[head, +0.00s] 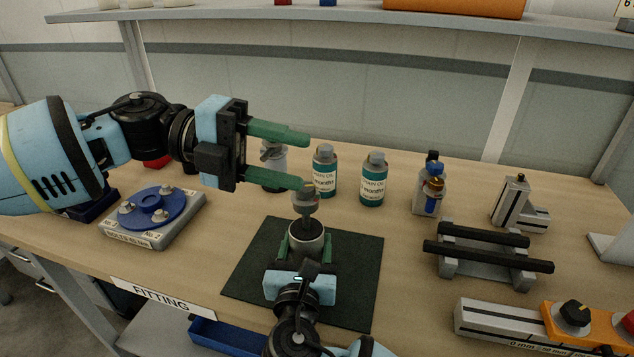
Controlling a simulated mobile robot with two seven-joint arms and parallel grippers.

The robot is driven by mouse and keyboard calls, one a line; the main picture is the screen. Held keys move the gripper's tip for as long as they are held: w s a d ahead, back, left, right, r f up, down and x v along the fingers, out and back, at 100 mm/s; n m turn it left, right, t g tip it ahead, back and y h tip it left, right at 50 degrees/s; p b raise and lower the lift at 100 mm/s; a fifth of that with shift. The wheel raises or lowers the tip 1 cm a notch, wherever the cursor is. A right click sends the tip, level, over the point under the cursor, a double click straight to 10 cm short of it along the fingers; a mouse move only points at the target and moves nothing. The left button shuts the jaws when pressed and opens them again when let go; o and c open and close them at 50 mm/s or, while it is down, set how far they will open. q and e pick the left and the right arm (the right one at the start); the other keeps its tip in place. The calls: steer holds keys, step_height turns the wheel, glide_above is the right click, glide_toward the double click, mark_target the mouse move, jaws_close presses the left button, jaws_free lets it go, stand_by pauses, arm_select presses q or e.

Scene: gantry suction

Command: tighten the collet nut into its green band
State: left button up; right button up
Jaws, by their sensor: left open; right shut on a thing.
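A grey metal cylinder (307,240) stands upright over the dark green mat (352,255). A rounded grey piece with a narrow neck, which looks like the collet nut (305,202), sits above it. My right gripper (305,250) comes from the front edge and is shut on the cylinder, a green finger on each side. My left gripper (306,162) is open and empty, with its green fingers pointing right. Its lower fingertip appears just above the grey piece in the picture; I cannot tell whether they touch. No green band can be made out on the nut.
Two teal-labelled bottles (373,182) and a grey container (272,178) stand behind. A block with a blue disc (157,206) is at left. A black-barred rack (485,252), a grey block (512,203) and an orange-ended bar (500,325) are at right.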

mark_target(305, 190)
arm_select(q)
steer(key=w+a+f+n+t+h, duration=0.1)
steer(key=a+f+n+t, duration=0.35)
steer(key=n, duration=0.75)
steer(key=w+a+f+n+t, duration=0.1)
steer(key=a+f+n+t, duration=0.3)
steer(key=n, duration=0.9)
steer(key=shift+m+t, duration=0.3)
steer(key=shift+t, duration=0.15)
steer(key=x, duration=1.3)
steer(key=shift+s+d+r, duration=0.1)
steer(key=shift+d+r, duration=0.15)
steer(key=shift+d, duration=0.1)
steer(key=shift+c, duration=0.2)
steer(key=c, duration=1)
